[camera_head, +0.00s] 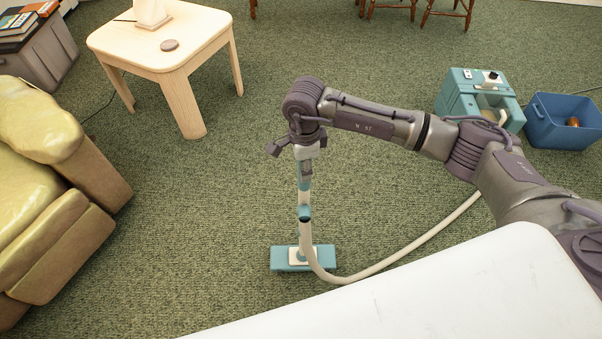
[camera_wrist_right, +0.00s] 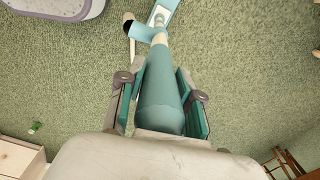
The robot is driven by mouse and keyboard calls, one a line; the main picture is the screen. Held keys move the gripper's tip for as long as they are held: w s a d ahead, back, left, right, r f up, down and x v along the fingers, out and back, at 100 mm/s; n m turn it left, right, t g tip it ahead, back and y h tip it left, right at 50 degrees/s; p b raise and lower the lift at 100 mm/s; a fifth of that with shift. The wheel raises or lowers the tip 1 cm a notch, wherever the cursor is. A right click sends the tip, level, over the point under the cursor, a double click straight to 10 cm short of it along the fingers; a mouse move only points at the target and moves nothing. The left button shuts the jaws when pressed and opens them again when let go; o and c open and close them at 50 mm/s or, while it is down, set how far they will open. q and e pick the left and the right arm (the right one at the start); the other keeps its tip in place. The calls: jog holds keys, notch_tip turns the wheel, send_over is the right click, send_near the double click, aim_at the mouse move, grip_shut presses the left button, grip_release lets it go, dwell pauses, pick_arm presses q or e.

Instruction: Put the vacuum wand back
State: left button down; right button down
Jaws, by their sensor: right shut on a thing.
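The vacuum wand (camera_head: 304,200) stands nearly upright on the green carpet, with its flat teal floor head (camera_head: 279,259) at the bottom. My right gripper (camera_head: 307,160) is shut on the upper part of the wand. In the right wrist view the teal wand handle (camera_wrist_right: 160,90) lies between the two fingers of my right gripper (camera_wrist_right: 160,112). A pale hose (camera_head: 400,257) runs from the wand in a curve to the right, partly hidden by my arm. The teal vacuum body (camera_head: 462,101) stands at the upper right, partly behind my arm. My left gripper is not in view.
A blue bin (camera_head: 560,134) with a brownish round thing in it stands right of the vacuum body. A light wooden table (camera_head: 190,45) is at the upper left and a yellow-green armchair (camera_head: 60,200) at the left. Carpet around the wand is clear.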

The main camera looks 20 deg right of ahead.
jog(key=shift+w+a+f, duration=0.15)
jog(key=shift+w+f, duration=0.3)
jog(key=shift+w, duration=0.35)
notch_tip(320, 180, down, 4)
jog(key=shift+r, duration=0.2)
jog(key=shift+f, duration=0.2)
jog(key=c, duration=1.2)
grip_release()
jog(key=shift+s+f, duration=0.1)
jog(key=shift+f, duration=0.05)
jog(key=o, duration=0.4)
jog(key=shift+o, duration=0.2)
